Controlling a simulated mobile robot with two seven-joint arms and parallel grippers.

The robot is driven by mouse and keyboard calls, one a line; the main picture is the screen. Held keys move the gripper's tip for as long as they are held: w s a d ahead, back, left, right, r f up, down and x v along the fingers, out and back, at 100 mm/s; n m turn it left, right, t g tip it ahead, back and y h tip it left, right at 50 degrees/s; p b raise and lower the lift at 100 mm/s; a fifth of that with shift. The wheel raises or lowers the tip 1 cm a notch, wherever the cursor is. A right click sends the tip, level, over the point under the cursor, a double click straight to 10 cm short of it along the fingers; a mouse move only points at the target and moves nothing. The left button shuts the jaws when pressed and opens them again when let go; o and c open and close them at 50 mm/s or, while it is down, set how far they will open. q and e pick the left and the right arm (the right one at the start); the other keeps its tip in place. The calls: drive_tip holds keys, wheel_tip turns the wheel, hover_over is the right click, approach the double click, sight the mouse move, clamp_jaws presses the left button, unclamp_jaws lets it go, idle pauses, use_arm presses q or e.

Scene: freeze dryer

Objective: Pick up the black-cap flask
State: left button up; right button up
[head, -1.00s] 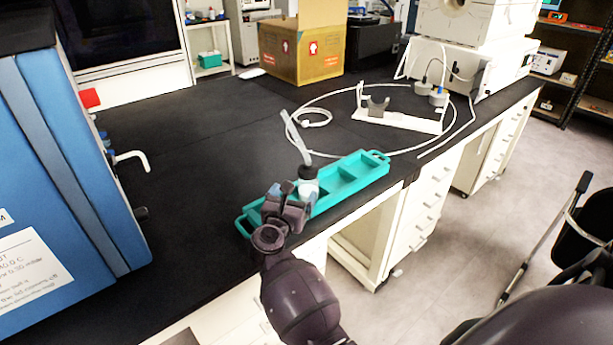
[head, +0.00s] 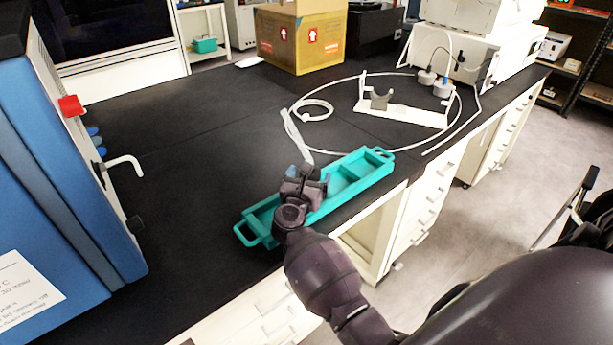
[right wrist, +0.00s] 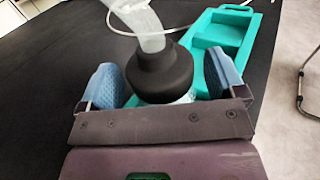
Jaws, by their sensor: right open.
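The black-cap flask (right wrist: 162,72) shows in the right wrist view as a wide black cap with a translucent tube rising from it. It stands in the teal tray (head: 357,181), which also shows in the right wrist view (right wrist: 222,30). My right gripper (right wrist: 168,80) is open, with one blue fingertip pad on each side of the cap and a gap visible. In the head view my right gripper (head: 303,178) covers the flask, so only the tube (head: 293,133) shows above it. The flask's body is mostly hidden. My left gripper is not in view.
A blue machine (head: 60,170) with a white hooked handle stands at the left. A white stand (head: 402,112) with a looped tube lies at the back right, near two small grey-capped bottles. A cardboard box (head: 300,40) stands at the back. The bench middle is clear.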

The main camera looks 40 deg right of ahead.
drive_tip(key=shift+s, duration=0.1)
drive_tip(key=shift+s+r, duration=0.1)
drive_tip(key=shift+c, duration=0.9)
drive_tip(key=c, duration=1)
drive_tip(key=shift+c, duration=0.8)
drive_tip(key=shift+r, duration=0.1)
